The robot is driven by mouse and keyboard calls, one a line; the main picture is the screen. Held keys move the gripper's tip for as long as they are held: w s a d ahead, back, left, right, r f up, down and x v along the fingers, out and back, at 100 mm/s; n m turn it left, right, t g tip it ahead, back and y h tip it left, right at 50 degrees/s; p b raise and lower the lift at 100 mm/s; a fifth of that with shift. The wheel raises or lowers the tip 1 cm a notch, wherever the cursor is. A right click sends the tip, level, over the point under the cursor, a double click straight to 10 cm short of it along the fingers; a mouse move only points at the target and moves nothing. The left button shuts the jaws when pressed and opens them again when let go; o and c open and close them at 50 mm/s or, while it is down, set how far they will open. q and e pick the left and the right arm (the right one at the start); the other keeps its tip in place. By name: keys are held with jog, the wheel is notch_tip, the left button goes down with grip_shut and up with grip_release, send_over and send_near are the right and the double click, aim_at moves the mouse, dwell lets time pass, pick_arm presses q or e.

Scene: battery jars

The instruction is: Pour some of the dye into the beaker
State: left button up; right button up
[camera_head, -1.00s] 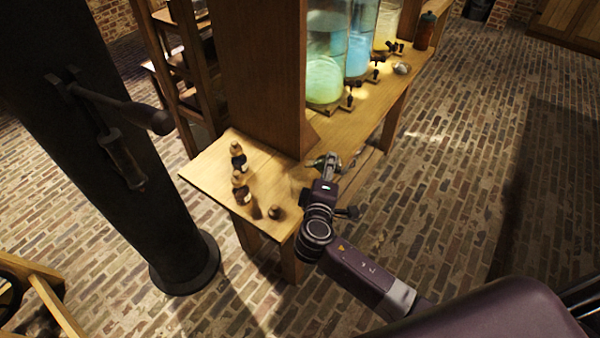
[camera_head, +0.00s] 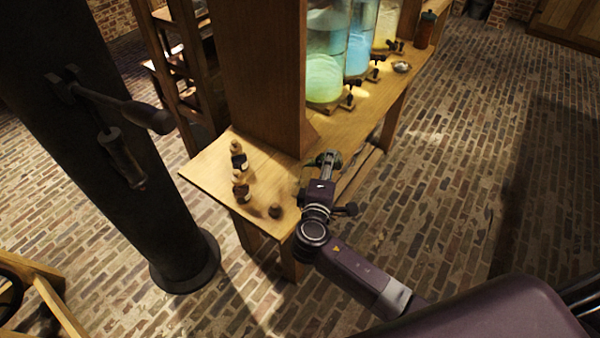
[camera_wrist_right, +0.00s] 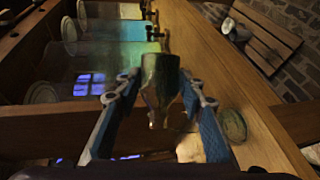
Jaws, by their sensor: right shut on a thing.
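My right gripper (camera_head: 327,158) is over the bench, close to the wooden post. In the wrist view it (camera_wrist_right: 163,100) is shut on a small greenish-brown vessel (camera_wrist_right: 160,76), probably the dye bottle, held between the two blue finger pads. Its lower part narrows and blurs, so its tilt and contents are unclear. A pale green round thing (camera_wrist_right: 232,125), perhaps the beaker, shows just right of the fingers; I cannot tell for sure. The beaker is not clear in the head view. My left gripper is out of view.
Dark labelled bottles (camera_head: 238,160) with corks and a small brown piece (camera_head: 274,211) stand on the bench's near end (camera_head: 215,175). A wooden post (camera_head: 264,80) rises beside them. Large glass jars (camera_head: 325,75) with taps and a metal dish (camera_head: 401,67) stand beyond.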

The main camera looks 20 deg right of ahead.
jog(key=shift+f, duration=0.1)
dwell(0.7)
jog(key=shift+a+r+n+t+h, duration=0.15)
jog(key=shift+r+n+h, duration=0.2)
jog(key=shift+n, duration=0.35)
jog(key=shift+a+r+n+t+h, duration=0.15)
jog(key=shift+r+n+h, duration=0.2)
jog(key=shift+n, duration=0.35)
dwell(1.1)
jog(key=shift+d+r, duration=0.1)
jog(key=shift+d, duration=0.05)
